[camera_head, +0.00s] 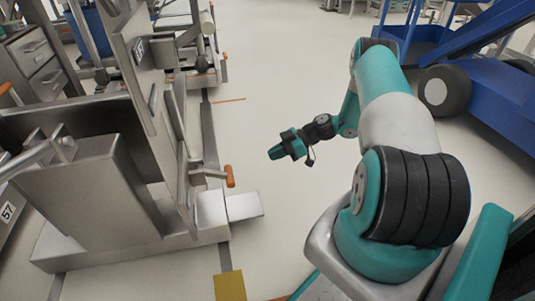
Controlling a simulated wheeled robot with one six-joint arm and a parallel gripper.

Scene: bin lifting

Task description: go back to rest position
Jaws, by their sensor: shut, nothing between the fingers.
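My gripper (274,153) is at the end of my teal and grey arm, near the middle of the head view. It points to the left and hangs over the pale floor. Its fingers look closed, and nothing shows between them. The arm reaches away from my base at the lower right. A short black cable hangs below the wrist. The gripper is apart from the steel machine (108,185) on the left and touches nothing that I can see.
The steel machine has an orange-tipped lever (230,176) sticking out toward the aisle. A blue wheeled platform (490,75) with a large black wheel (437,92) stands at the upper right. A yellow floor mark (229,286) lies at the bottom. The pale floor (275,75) in the middle is clear.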

